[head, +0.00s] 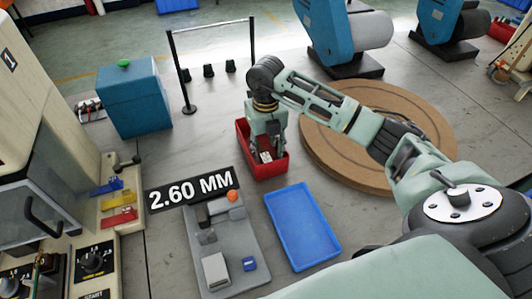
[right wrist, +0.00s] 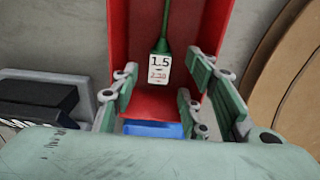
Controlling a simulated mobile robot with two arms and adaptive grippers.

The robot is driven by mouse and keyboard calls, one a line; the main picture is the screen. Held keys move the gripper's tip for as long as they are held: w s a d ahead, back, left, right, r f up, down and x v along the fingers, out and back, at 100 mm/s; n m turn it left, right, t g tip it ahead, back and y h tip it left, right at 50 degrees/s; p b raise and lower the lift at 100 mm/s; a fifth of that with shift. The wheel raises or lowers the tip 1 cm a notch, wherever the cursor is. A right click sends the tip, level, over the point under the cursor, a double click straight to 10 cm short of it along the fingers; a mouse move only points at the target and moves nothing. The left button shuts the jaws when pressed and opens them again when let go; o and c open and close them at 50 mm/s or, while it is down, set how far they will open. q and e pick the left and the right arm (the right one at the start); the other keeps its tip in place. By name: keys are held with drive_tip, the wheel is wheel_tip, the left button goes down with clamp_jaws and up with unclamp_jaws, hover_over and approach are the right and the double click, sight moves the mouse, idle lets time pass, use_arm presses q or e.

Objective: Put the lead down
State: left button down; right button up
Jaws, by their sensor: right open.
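A green lead (right wrist: 165,25) with a white tag (right wrist: 159,68) marked 1.5 lies in the red bin (right wrist: 122,35) in the right wrist view. My right gripper (right wrist: 163,92) is open over the bin, its fingers on either side of the tag and apart from it. In the head view, my right gripper (head: 266,140) reaches down into the red bin (head: 271,172), and the white tag (head: 265,156) shows below it. The arm hides most of the lead there. My left gripper is not in view.
An empty blue tray (head: 302,227) and a grey fixture (head: 222,258) stand in front of the bin. A 2.60 MM sign (head: 190,190) is to the left. A brown round platform (head: 330,165) lies right of the bin. A black post frame (head: 184,80) stands behind.

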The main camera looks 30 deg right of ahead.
wheel_tip(320, 180, up, 10)
drive_tip(key=shift+f+b, duration=0.25)
drive_tip(key=shift+b, duration=0.2)
drive_tip(key=shift+s+f, duration=0.1)
